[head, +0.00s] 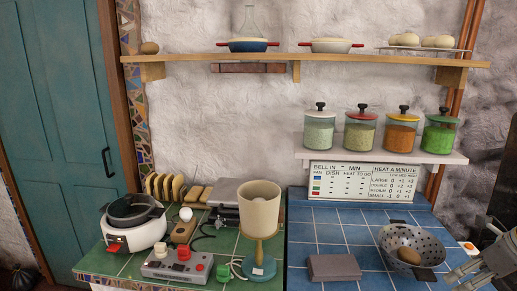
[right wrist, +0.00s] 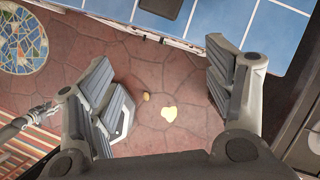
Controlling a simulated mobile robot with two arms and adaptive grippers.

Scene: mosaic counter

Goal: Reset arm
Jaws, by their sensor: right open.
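My right gripper (head: 468,272) comes in at the lower right corner of the head view, beside the metal colander (head: 430,246). In the right wrist view my right gripper (right wrist: 165,95) shows its two ridged fingers spread wide, with nothing between them. It hangs over the floor (right wrist: 185,75), just off the blue tiled counter edge. My left gripper does not show in the head view.
The colander, with a brown round item (head: 409,255) in it, stands on the blue tiles near my right gripper. A grey-brown block (head: 333,268) lies left of it. A lamp (head: 259,212), control box (head: 178,265) and cooker (head: 133,222) crowd the green counter.

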